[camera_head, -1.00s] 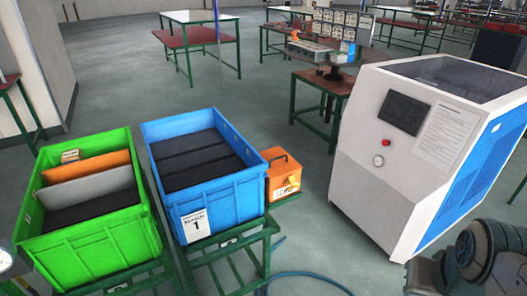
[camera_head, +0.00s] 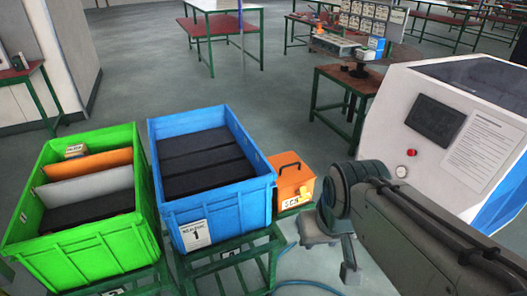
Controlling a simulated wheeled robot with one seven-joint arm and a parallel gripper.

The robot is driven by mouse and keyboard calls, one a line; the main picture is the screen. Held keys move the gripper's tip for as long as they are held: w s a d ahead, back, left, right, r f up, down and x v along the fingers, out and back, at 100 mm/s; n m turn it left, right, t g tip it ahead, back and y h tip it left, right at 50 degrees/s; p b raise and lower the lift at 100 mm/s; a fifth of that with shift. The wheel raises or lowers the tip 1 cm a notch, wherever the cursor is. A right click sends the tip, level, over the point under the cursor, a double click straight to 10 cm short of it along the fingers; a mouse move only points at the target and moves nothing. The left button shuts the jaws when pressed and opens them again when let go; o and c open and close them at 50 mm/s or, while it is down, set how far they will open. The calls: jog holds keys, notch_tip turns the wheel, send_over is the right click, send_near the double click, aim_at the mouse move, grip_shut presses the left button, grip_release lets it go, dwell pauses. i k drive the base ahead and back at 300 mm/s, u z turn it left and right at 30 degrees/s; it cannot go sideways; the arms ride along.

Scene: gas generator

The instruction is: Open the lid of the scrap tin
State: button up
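The scrap tin is an orange box (camera_head: 293,188) just right of the blue crate, with a black handle on its top and a partly readable label on its front. Its lid (camera_head: 287,168) looks shut. My grey arm reaches in from the lower right, and its end, with my gripper (camera_head: 335,250), is in front of and to the right of the tin, apart from it in the picture. The fingers are small and dark here, so I cannot tell whether they are open. I see nothing held in them.
A blue crate (camera_head: 227,190) with dark contents and a green crate (camera_head: 88,250) with upright panels stand on green metal stands left of the tin. A white machine (camera_head: 415,155) stands to the right. A blue hose lies on the floor. Open floor and work tables lie behind.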

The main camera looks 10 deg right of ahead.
aim_at(291, 170)
jog(key=z, duration=0.1)
jog(key=i, duration=0.7)
jog(key=z, duration=0.6)
jog(key=i, duration=0.4)
jog(key=z, duration=0.35)
